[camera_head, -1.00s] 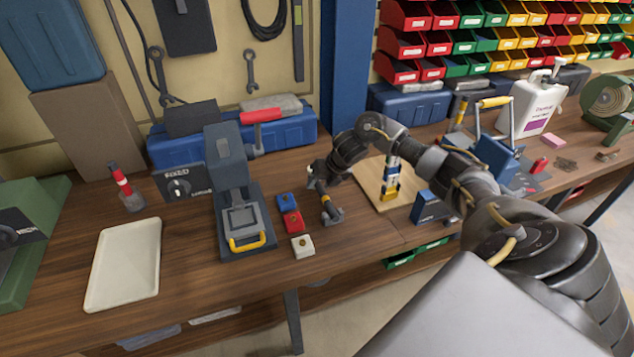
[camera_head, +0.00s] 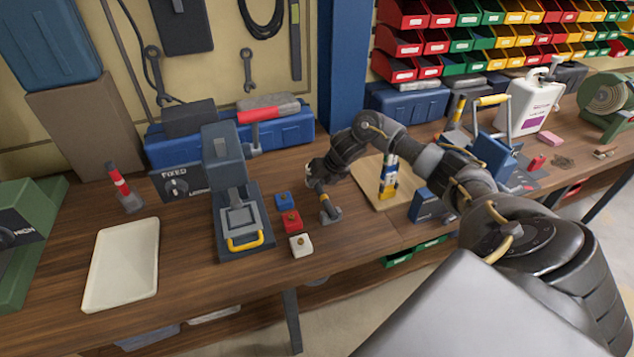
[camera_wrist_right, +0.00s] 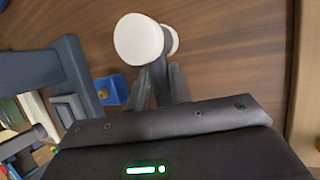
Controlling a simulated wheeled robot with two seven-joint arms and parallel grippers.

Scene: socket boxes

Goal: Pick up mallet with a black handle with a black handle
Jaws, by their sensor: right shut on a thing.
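My right gripper (camera_head: 329,207) is low over the wooden bench, to the right of several small coloured blocks. In the right wrist view the white rounded head of the mallet (camera_wrist_right: 140,40) is at the tips of my right gripper's fingers (camera_wrist_right: 160,82). The fingers are shut on the mallet. In the head view the mallet is mostly hidden by the gripper and wrist. My left gripper is not in view.
A press-like fixture (camera_head: 232,195) stands left of a blue block (camera_head: 284,199), a red block (camera_head: 292,220) and a white block (camera_head: 301,245). A wooden board (camera_head: 365,185) lies just right of my gripper. A cream tray (camera_head: 122,265) is at the left front. Blue toolboxes line the back.

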